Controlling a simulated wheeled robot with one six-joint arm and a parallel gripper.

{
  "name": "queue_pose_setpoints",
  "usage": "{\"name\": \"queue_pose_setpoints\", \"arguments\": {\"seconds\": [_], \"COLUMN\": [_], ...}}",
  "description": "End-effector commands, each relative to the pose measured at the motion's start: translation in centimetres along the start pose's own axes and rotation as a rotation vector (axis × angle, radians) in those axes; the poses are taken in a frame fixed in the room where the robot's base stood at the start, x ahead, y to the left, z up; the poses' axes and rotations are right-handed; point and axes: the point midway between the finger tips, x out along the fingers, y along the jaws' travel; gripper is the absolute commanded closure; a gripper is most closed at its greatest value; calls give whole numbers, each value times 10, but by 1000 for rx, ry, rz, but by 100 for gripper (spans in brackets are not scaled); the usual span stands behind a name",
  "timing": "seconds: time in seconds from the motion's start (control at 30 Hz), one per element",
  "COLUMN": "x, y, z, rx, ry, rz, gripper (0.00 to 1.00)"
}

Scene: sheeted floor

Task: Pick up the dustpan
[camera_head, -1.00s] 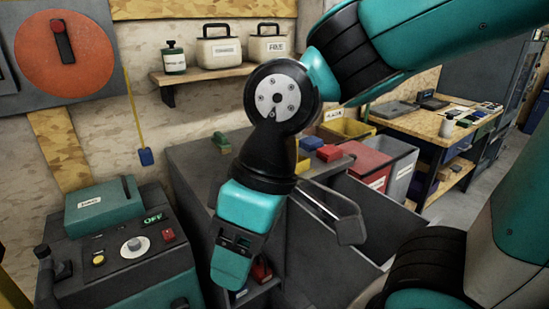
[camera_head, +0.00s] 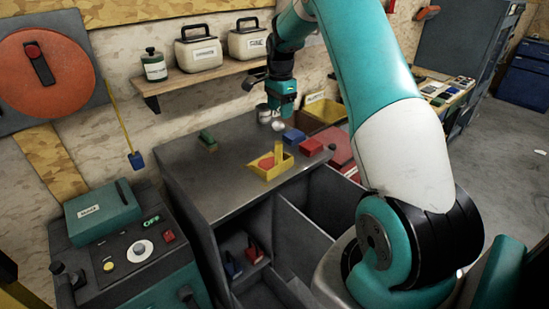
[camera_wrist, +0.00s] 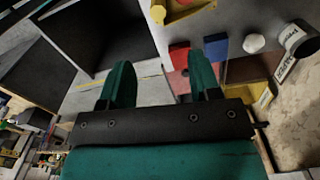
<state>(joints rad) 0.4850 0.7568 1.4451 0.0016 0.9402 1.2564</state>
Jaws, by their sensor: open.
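A yellow dustpan-like tray (camera_head: 261,172) with an upright handle sits on the grey cabinet top, with something red in it. A yellow piece, likely the same tray, is cut off at the top edge of the wrist view (camera_wrist: 172,14). My gripper (camera_head: 281,106) is above the back of the cabinet top, behind and above the tray, and apart from it. In the wrist view its two teal fingers are spread with nothing between them (camera_wrist: 168,75).
Near the tray are a blue block (camera_head: 293,136), a red block (camera_head: 311,147), a white ball (camera_head: 278,125) and a can (camera_head: 263,114). A green block (camera_head: 208,140) is farther left. A shelf (camera_head: 205,80) with containers is behind. Blue and red handled items (camera_head: 253,252) lie in a lower compartment.

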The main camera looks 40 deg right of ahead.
Motion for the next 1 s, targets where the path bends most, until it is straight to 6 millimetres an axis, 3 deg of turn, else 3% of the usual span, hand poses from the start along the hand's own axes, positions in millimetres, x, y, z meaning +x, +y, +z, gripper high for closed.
{"name": "queue_pose_setpoints", "arguments": {"seconds": [0.4,0.73,1.0], "x": [87,114,151], "y": [1,2,2], "z": [2,4,5], "rx": [-6,-8,-7], "ry": [-2,-2,-1], "rz": [4,3,1], "gripper": [43,43,43]}}
